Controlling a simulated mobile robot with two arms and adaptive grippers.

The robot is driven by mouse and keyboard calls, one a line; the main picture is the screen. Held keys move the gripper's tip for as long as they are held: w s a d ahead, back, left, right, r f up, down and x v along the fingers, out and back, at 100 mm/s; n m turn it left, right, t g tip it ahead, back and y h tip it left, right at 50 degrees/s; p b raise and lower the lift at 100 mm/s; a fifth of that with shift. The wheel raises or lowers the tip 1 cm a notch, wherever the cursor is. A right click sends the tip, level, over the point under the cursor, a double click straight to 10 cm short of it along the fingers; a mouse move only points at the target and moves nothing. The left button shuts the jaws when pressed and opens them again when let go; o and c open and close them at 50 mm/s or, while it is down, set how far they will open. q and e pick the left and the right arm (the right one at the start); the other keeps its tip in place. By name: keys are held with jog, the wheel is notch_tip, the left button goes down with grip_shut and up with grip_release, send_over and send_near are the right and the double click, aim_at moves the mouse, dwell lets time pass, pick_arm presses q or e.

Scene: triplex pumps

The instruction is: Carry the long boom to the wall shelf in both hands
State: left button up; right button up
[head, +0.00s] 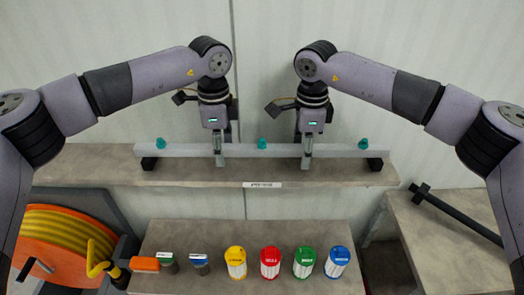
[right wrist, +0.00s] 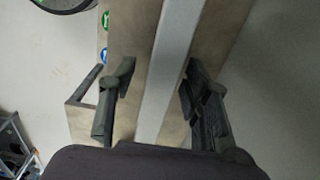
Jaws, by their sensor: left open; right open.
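The long boom (head: 262,151) is a straight light grey bar with three teal knobs on it. It lies level on black blocks (head: 148,163) on the wall shelf (head: 200,174), which has a white label on its front edge. My left gripper (head: 220,158) is over the boom left of the middle knob, pointing down. My right gripper (head: 306,158) is over it right of that knob. In the right wrist view the boom (right wrist: 168,60) runs between the right gripper's open fingers, with gaps at both sides. The left gripper is open too; its far finger is mostly hidden.
Below the shelf, a lower bench (head: 200,236) bears several coloured jars and an orange-handled tool (head: 146,264). An orange reel with yellow hose (head: 60,245) stands at left. A side table (head: 440,250) at right holds a black bar (head: 455,212). The wall is close behind the shelf.

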pick_arm(q)
jog(key=shift+c, duration=0.4)
pick_arm(e)
jog(key=shift+c, duration=0.4)
pick_arm(q)
grip_shut()
pick_arm(e)
grip_shut()
pick_arm(q)
jog(key=shift+r, duration=0.1)
pick_arm(e)
jog(key=shift+r, duration=0.1)
